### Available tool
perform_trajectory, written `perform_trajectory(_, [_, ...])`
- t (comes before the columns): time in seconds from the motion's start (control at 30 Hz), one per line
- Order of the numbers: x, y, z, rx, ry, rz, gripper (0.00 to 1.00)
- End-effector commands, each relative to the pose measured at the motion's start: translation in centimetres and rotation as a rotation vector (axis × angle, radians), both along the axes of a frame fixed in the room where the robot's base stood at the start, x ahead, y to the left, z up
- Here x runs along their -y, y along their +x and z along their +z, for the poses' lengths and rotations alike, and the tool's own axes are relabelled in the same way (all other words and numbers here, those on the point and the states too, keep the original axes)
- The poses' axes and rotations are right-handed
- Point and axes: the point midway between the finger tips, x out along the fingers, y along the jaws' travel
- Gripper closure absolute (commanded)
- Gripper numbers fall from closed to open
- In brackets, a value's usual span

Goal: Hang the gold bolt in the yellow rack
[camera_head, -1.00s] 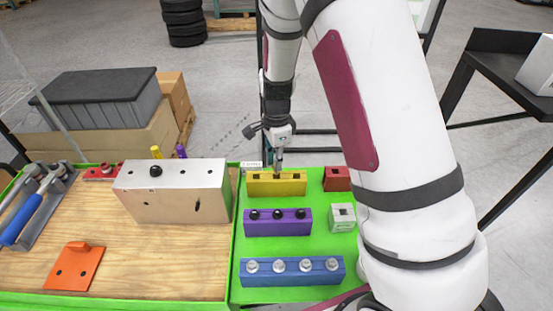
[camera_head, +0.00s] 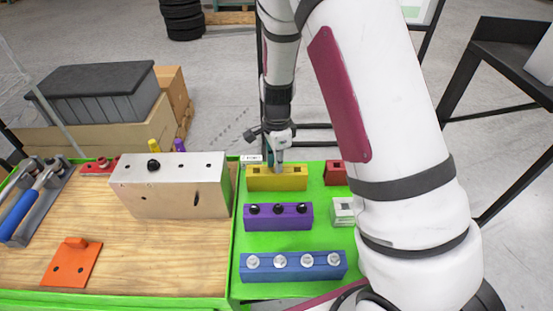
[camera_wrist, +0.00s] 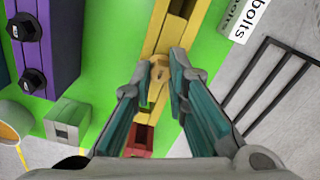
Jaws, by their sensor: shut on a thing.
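The yellow rack (camera_head: 262,184) stands at the back of the green mat, with open slots on its top. My gripper (camera_head: 279,167) is over its middle, pointing down. In the wrist view, my gripper (camera_wrist: 161,72) is shut on the gold bolt (camera_wrist: 159,73), whose round head shows between the fingertips. The bolt is over the yellow rack (camera_wrist: 178,27), at a middle slot. Its shank is hidden, so I cannot tell how deep it sits. In the head view the bolt cannot be told apart from the fingers.
In front of the yellow rack are a purple rack (camera_head: 278,221) with black bolts and a blue rack (camera_head: 293,271) with silver bolts. To the right are a red block (camera_head: 335,174) and a grey block (camera_head: 343,211). A metal block (camera_head: 170,196) stands to the left.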

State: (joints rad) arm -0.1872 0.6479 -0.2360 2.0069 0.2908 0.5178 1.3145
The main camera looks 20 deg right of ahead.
Motion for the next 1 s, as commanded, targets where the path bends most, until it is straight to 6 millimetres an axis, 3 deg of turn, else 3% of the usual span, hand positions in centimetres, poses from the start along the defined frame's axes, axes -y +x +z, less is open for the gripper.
perform_trajectory(0.23, [0.0, 0.0, -0.1, 0.000, 0.000, 0.000, 1.00])
perform_trajectory(0.27, [0.0, 0.0, -0.1, 0.000, 0.000, 0.000, 0.83])
perform_trajectory(0.37, [0.0, 0.0, -0.1, 0.000, 0.000, 0.000, 0.62])
perform_trajectory(0.67, [0.0, 0.0, 0.0, 0.001, 0.000, 0.000, 0.62])
perform_trajectory(1.0, [0.0, -0.1, 3.5, 0.002, 0.000, 0.001, 0.62])
